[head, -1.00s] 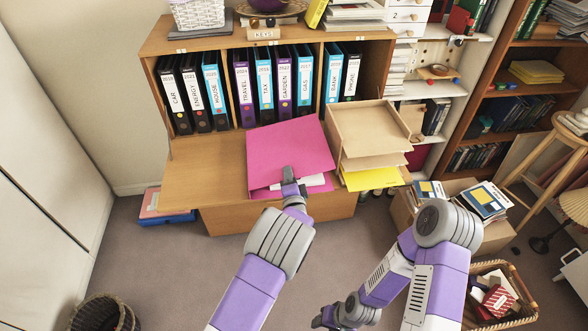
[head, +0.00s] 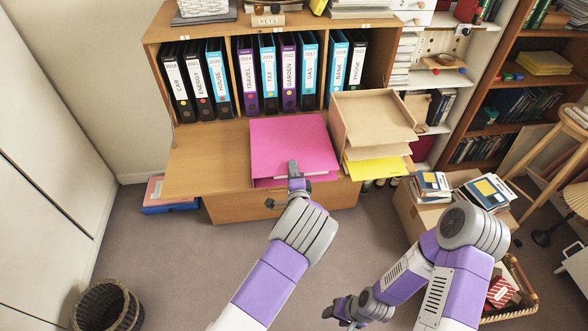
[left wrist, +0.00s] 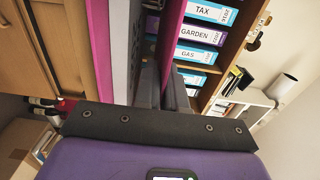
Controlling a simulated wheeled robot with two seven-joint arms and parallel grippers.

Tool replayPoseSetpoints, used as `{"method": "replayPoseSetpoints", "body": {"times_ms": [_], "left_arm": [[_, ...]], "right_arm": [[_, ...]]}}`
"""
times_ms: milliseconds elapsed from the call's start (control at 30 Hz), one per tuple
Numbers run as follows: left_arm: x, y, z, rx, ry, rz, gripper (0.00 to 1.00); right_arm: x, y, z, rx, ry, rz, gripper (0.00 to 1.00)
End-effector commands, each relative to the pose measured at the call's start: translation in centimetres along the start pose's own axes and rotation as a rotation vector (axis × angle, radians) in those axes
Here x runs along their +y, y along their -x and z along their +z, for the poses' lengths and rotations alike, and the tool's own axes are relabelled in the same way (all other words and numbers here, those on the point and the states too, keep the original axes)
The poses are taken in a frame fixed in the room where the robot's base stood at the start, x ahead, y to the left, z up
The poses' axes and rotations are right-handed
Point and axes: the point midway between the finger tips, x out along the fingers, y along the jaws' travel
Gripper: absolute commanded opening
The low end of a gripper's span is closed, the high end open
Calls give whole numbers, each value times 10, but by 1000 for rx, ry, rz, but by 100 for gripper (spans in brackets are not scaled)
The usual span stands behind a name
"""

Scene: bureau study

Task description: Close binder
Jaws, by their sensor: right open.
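The pink binder (head: 275,140) lies on the fold-down desk flap (head: 205,160), its upper cover low over white paper that shows at the front edge. My left gripper (head: 293,170) is at the cover's front edge, with one finger on top of it. In the left wrist view the upper cover (left wrist: 172,30) runs between the two dark fingers, which look closed on it. The lower cover (left wrist: 102,50) and white paper lie apart from it, to the left. My right gripper (head: 342,313) is open and empty, low over the floor.
A wooden letter tray (head: 372,120) with yellow paper stands close to the binder's right. Labelled upright binders (head: 290,80) fill the shelf behind. The flap's left part is bare. A wicker bin (head: 108,308) and a box of books (head: 420,220) stand on the floor.

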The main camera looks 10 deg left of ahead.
Motion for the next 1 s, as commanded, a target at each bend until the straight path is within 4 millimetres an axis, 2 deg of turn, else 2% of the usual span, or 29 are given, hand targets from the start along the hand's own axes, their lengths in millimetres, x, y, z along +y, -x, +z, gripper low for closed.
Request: {"method": "replayPoseSetpoints", "body": {"times_ms": [467, 800, 1000], "left_arm": [[1, 6, 0, 0, 0, 5, 14], [1, 59, 0, 0, -3, 7, 14], [2, 75, 1, -2, -2, 5, 14]], "right_arm": [[0, 1, 0, 0, 0, 0, 52], [-4, 12, 0, 0, 0, 0, 52], [-5, 13, 0, 0, 0, 0, 52]]}}
